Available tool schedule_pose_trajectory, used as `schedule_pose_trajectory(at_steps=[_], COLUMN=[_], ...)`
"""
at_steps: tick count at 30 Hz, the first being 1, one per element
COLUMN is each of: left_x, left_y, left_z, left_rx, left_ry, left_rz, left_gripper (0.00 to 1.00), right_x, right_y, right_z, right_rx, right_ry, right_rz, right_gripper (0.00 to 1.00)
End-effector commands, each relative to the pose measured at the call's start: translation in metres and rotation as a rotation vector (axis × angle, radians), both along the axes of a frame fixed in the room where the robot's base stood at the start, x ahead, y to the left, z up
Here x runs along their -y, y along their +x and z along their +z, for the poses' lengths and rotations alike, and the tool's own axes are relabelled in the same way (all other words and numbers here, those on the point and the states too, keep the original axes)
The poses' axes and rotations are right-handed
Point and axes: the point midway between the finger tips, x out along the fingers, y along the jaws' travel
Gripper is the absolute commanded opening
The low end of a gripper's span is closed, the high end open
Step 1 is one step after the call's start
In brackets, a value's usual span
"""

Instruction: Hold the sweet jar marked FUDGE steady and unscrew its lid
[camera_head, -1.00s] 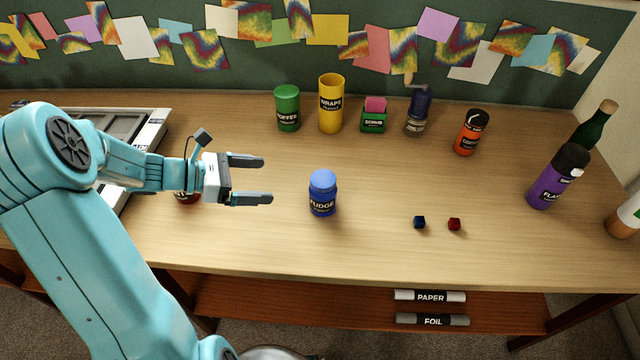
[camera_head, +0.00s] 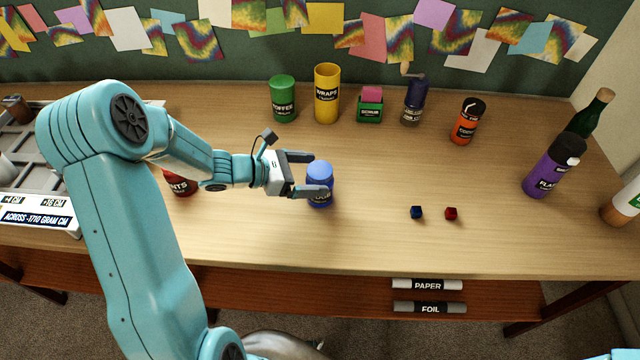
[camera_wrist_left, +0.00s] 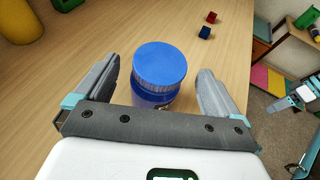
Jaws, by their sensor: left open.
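The FUDGE jar (camera_head: 322,199) is small and blue, with a lighter blue lid (camera_head: 319,170). It stands upright on the wooden table, its label partly hidden by a finger. My left gripper (camera_head: 308,173) is open at the jar's left side, one finger on the near side and one on the far side. In the left wrist view the jar's ribbed lid (camera_wrist_left: 159,66) shows between the two spread fingers (camera_wrist_left: 158,82), with gaps on both sides. What seems to be my right gripper (camera_wrist_left: 284,104) shows small at the right edge of that view; its jaws are unclear.
A red jar (camera_head: 181,183) stands behind my left forearm. Blue (camera_head: 416,212) and red (camera_head: 451,213) cubes lie right of the jar. A green jar (camera_head: 283,100), a yellow WRAPS canister (camera_head: 327,95) and other containers line the back. Table between is clear.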

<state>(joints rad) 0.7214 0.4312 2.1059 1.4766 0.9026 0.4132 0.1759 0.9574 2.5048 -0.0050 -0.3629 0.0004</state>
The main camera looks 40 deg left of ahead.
Motion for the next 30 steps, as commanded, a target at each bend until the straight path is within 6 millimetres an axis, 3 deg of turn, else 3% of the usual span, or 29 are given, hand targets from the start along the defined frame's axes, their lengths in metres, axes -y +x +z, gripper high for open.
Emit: schedule_pose_trajectory(at_steps=[6,13,14,19,30], left_x=[0.015,0.015,0.015,0.015,0.015], left_y=[0.021,0.022,0.022,0.022,0.022], left_z=[-0.011,-0.012,-0.012,-0.012,-0.011], left_rx=[0.001,0.001,0.001,0.001,0.001], left_ry=[0.001,0.001,0.001,0.001,0.001], left_rz=[-0.002,0.0,0.0,0.0,0.0], left_gripper=[0.97,0.97,0.9,0.35,0.32], right_x=[0.0,0.0,0.0,0.0,0.0], right_y=[0.0,0.0,0.0,0.0,0.0], right_z=[0.003,0.003,0.003,0.003,0.003], right_rx=[0.0,0.0,0.0,0.0,0.0], right_ry=[0.0,0.0,0.0,0.0,0.0], right_rz=[0.0,0.0,0.0,0.0,0.0], right_gripper=[0.91,0.91,0.91,0.91,0.91])
